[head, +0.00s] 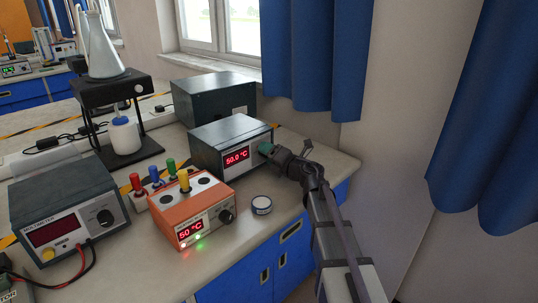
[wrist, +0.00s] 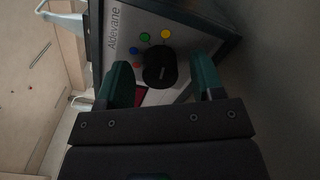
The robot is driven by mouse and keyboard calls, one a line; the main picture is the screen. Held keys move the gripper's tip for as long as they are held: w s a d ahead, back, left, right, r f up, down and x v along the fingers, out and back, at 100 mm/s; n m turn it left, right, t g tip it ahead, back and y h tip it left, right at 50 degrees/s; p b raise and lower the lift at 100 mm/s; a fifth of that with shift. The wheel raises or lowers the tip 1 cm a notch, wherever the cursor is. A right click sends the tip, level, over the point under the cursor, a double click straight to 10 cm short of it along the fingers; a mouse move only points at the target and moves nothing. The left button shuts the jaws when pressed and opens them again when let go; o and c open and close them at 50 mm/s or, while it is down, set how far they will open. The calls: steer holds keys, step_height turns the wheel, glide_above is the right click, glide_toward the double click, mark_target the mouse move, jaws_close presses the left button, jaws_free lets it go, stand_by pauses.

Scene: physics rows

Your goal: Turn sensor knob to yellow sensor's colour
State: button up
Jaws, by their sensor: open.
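The grey box (head: 225,133) with a lit red display stands near the right end of the bench. In the wrist view its panel (wrist: 190,22), lettered "Aldevane", bears a black knob (wrist: 160,66). Green (wrist: 145,37), yellow (wrist: 166,34), blue (wrist: 139,48) and red (wrist: 136,65) dots lie around the knob. I cannot tell where the knob points. The yellow sensor (head: 184,180) stands in the top of the orange block heater (head: 190,207). My gripper (wrist: 163,76) is open, with one green finger either side of the knob and gaps between.
Red (head: 136,182), blue (head: 154,174) and green (head: 171,167) sensors stand behind the heater. A small round tin (head: 261,204) sits right of the heater. A multimeter (head: 65,220) is at left. A flask (head: 98,48) stands on a black stand behind. Blue curtains hang at right.

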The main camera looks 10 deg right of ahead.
steer(key=shift+s, duration=0.1)
steer(key=v, duration=1)
steer(key=shift+s+d, duration=0.1)
steer(key=shift+s, duration=0.15)
